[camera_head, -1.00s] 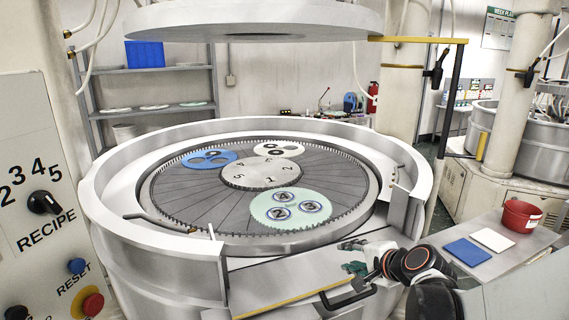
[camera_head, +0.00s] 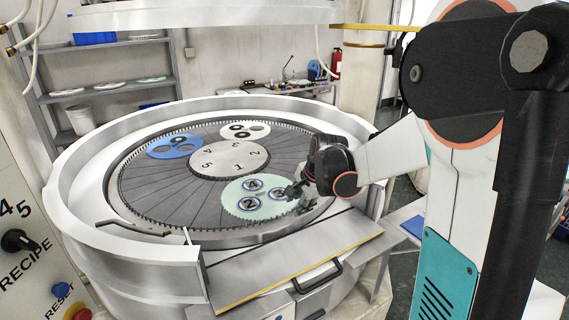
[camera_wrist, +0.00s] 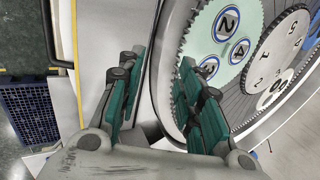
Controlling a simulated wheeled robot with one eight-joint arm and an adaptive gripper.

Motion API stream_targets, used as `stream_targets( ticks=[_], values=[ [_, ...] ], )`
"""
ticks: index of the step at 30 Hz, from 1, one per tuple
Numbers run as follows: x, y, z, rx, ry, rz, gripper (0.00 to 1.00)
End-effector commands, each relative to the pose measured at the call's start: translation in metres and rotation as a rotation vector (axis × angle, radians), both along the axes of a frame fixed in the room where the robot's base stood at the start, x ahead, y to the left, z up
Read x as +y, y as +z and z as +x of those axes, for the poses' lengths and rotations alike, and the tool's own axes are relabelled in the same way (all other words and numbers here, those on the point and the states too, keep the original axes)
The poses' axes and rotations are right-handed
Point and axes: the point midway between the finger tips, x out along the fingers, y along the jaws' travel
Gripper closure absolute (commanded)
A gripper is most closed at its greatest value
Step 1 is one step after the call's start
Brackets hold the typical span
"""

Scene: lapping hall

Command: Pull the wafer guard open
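The wafer guard (camera_head: 285,265) is a pale metal panel with a yellow edge at the gap in the front of the round machine rim. It extends outward from the gap, with a black bar handle (camera_head: 318,279) on its outer side. In the wrist view the guard (camera_wrist: 98,30) and its handle (camera_wrist: 49,28) are at the left. My gripper (camera_head: 300,196) is over the front right of the lapping plate, inward of the guard and away from the handle. In the wrist view my gripper (camera_wrist: 158,95) is open, its green-padded fingers apart with nothing held.
The lapping plate (camera_head: 150,195) carries a blue, a white and a pale green carrier (camera_head: 238,208) with numbered wafers. A raised white lid (camera_head: 200,14) hangs above. The control panel (camera_head: 22,235) stands at the left. Grey shelves (camera_head: 110,90) stand behind.

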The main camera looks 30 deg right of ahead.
Motion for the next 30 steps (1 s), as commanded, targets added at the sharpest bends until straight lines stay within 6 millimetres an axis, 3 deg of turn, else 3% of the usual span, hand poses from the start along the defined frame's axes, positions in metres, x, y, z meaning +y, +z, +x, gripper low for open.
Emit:
stream_targets(
  ticks=[6, 18, 30],
  values=[
    [0.001, 0.012, 0.030, 0.123, 0.002, -0.004, 0.67],
    [0.002, 0.018, 0.065, 0.279, 0.001, -0.010, 0.67],
    [0.002, 0.063, 0.053, 0.273, 0.000, -0.009, 0.67]
  ],
)
